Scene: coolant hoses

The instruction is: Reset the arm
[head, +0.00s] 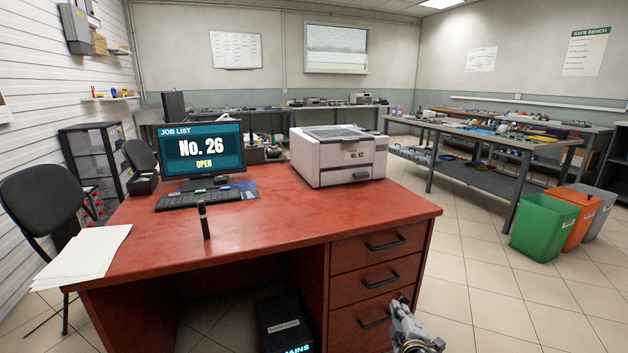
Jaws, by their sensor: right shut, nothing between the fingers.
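My right gripper (402,301) shows at the lower edge of the head view, in front of the desk's drawers. It is shut with nothing held, and its tips are near the lowest drawer handle; I cannot tell whether they touch it. My left gripper is not in view. The red desk (280,235) fills the middle, with drawers on its right side, all shut.
On the desk stand a monitor (203,150) reading "No. 26 OPEN", a keyboard (198,199), a white printer (338,155), an upright dark cylinder (204,220) and papers (85,258). Coloured bins (543,226) and a workbench (480,133) stand right.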

